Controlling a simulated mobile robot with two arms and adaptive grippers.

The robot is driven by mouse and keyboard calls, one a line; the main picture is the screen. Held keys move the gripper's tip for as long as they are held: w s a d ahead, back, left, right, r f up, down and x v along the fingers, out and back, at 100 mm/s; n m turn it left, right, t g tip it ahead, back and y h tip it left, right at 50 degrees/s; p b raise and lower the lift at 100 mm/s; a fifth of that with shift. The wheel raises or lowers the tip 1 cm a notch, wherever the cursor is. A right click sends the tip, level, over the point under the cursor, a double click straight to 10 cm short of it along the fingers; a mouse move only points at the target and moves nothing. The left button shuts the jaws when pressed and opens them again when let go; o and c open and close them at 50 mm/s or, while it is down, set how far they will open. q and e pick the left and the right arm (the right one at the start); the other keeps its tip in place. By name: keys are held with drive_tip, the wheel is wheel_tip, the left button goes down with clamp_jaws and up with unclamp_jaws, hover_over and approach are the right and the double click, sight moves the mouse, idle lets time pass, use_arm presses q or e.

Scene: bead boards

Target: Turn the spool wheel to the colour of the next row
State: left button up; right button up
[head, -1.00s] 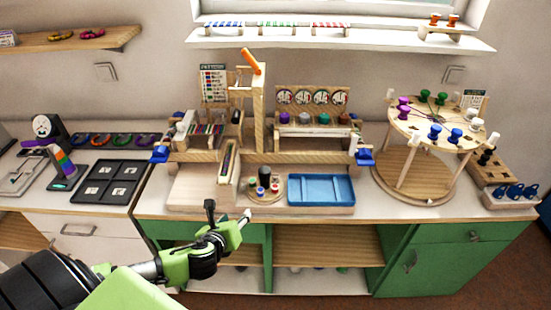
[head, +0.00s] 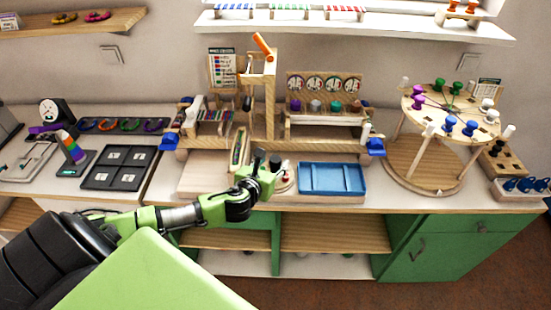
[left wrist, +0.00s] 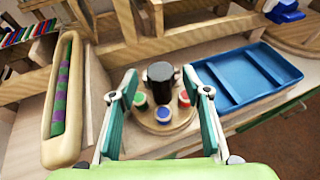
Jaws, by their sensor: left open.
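The spool wheel (left wrist: 145,124) is a small round wooden disc with a black knob (left wrist: 161,83) standing at its middle. Around the knob sit a green spool (left wrist: 139,101), a blue spool (left wrist: 163,114) and a red spool (left wrist: 184,98); the blue one is nearest my gripper. In the head view my left gripper (head: 265,164) covers most of the wheel. In the left wrist view its open fingers (left wrist: 160,75) show to the left and right of the knob, with gaps on both sides and nothing held. A colour chart (head: 223,72) stands behind; its rows are too small to read.
A blue tray (head: 333,179) lies right of the wheel. A wooden holder with a purple and green beaded rod (left wrist: 61,100) lies left of it. The wooden loom frame (head: 270,95) rises behind. A large round peg stand (head: 425,175) is farther right.

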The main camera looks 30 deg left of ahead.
use_arm(q)
drive_tip(key=shift+x, duration=1.1)
drive_tip(key=shift+w+f, duration=0.2)
drive_tip(key=shift+w, duration=0.25)
use_arm(e)
drive_tip(key=shift+a+r, duration=0.1)
drive_tip(key=shift+a, duration=0.5)
use_arm(q)
drive_tip(key=c, duration=1.1)
use_arm(e)
drive_tip(key=shift+d, duration=0.3)
use_arm(q)
drive_tip(key=shift+r+n+y+p, duration=0.1)
drive_tip(key=shift+n+y+p, duration=0.2)
drive_tip(key=shift+y, duration=0.1)
use_arm(e)
drive_tip(key=shift+d+r, duration=0.1)
drive_tip(key=shift+r, duration=0.1)
